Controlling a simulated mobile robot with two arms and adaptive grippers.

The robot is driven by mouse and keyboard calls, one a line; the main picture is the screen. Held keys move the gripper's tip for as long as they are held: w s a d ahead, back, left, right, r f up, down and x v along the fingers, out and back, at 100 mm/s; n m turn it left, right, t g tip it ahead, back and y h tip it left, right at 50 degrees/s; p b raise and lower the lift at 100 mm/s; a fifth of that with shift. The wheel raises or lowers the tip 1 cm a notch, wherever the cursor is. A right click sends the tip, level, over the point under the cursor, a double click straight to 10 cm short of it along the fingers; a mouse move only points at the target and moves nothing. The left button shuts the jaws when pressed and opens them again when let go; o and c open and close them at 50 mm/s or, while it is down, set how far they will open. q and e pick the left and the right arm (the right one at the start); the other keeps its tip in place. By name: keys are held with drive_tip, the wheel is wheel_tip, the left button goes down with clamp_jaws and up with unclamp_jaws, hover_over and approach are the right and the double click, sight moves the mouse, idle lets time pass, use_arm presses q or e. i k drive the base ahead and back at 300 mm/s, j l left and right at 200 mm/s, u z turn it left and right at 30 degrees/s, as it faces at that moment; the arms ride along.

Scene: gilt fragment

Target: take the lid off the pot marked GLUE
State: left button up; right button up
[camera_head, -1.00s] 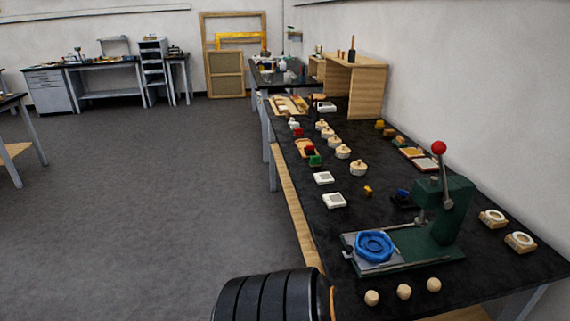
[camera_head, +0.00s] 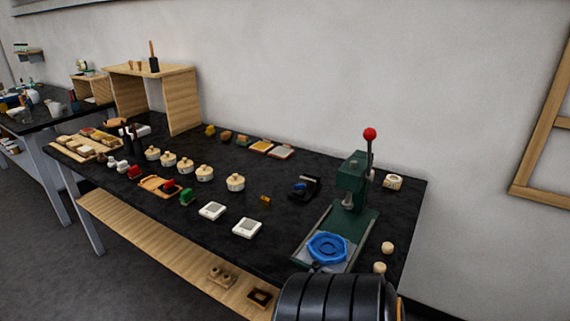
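Several small cream pots with knobbed lids stand in a slanting row on the black workbench (camera_head: 270,228). The nearest pot (camera_head: 235,183) stands a little apart at the right end of the row. The others are a second pot (camera_head: 204,174), a third pot (camera_head: 185,167), and more pots (camera_head: 168,160) farther back. All look lidded. Their markings are too small to read, so I cannot tell which one says GLUE. Neither of my grippers is in view; only a black ribbed part of my own body shows at the bottom edge.
A green press (camera_head: 352,185) with a red-knobbed lever and a blue round piece (camera_head: 327,247) stands at the right end. Two white square devices (camera_head: 246,228) lie near the front edge. A wooden shelf unit (camera_head: 182,100) stands at the back. A lower shelf (camera_head: 160,255) runs under the bench.

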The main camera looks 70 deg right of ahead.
sight(236, 179)
drive_tip(key=i+l+z, duration=0.1)
drive_tip(key=i+z, duration=0.25)
drive_tip(key=i, duration=0.15)
drive_tip(key=i+z, duration=0.4)
drive_tip(key=i+j+z, duration=0.35)
drive_tip(key=i, duration=0.15)
drive_tip(key=i+l, duration=0.05)
drive_tip(key=l, duration=0.05)
